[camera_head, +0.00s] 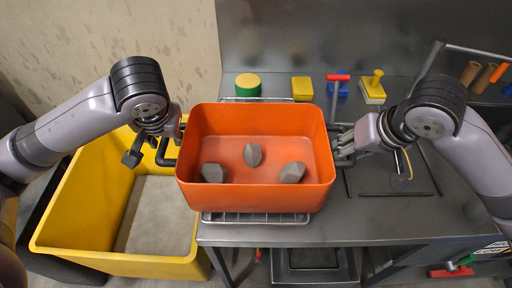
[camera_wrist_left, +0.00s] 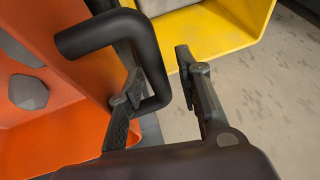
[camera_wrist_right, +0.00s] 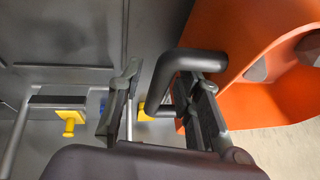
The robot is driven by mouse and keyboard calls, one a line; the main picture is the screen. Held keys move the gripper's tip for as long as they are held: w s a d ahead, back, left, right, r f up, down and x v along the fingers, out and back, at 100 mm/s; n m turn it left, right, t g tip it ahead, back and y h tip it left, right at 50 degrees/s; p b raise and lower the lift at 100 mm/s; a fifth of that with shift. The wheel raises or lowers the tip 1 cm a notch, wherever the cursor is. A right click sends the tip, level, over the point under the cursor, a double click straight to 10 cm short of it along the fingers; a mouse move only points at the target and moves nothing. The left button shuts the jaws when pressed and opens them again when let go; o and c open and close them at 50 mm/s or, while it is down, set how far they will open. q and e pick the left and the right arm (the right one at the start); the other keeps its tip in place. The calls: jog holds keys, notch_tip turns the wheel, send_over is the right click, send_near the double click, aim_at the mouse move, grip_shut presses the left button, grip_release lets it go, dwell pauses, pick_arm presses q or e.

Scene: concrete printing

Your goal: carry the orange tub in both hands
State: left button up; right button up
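The orange tub (camera_head: 255,195) holds three grey stones and appears level above a wire rack at the table's left end. I cannot tell whether it touches the rack. It has a black handle on each side. My left gripper (camera_head: 150,150) is open at the left handle (camera_wrist_left: 150,70); one finger is inside the handle loop, the other outside with a gap. My right gripper (camera_head: 345,147) is open at the right handle (camera_wrist_right: 165,80), also with one finger inside the loop and one outside. The tub's underside is hidden.
A large yellow bin (camera_head: 75,225) stands left of the table, with a grey floor inside. The wire rack (camera_head: 255,218) shows under the tub. Yellow-and-green sponge (camera_head: 248,85), yellow blocks and a red-handled tool (camera_head: 337,78) lie behind. The grey table (camera_head: 290,236) is clear in front.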

pick_arm(q)
jog(key=shift+r, duration=0.1)
jog(key=shift+d+r, duration=0.1)
jog(key=shift+r, duration=0.15)
pick_arm(e)
jog(key=shift+s+d+r, duration=0.1)
jog(key=shift+s+r, duration=0.05)
jog(key=shift+r, duration=0.3)
pick_arm(q)
jog(key=v, duration=1.1)
pick_arm(e)
jog(key=v, duration=1.1)
pick_arm(q)
jog(key=shift+s+d, duration=0.1)
jog(key=shift+s, duration=0.05)
pick_arm(e)
jog(key=shift+f, duration=0.1)
